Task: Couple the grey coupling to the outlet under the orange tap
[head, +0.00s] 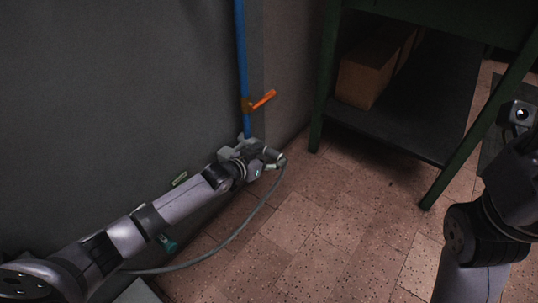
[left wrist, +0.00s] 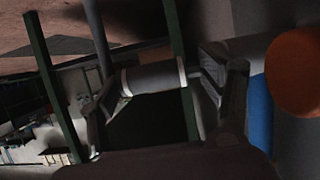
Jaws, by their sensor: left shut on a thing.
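The orange tap (head: 263,99) sits on the blue pipe (head: 241,50), which runs down the dark wall. Both also show at the right of the left wrist view, the tap (left wrist: 295,72) beside the pipe (left wrist: 259,112). My left gripper (head: 268,158) is low by the wall, below the tap. It is shut on the grey coupling (left wrist: 155,77), a pale cylinder lying between its two fingers. The coupling's end (head: 274,154) shows in the head view, with the hose leading from it. The outlet is hidden behind my gripper, so I cannot tell whether the coupling touches it. My right gripper is out of view.
A grey hose (head: 238,231) curves along the tiled floor towards the lower left. A green-legged bench (head: 394,133) stands at the right, with cardboard boxes (head: 363,79) on its lower shelf. The floor (head: 335,215) between is clear.

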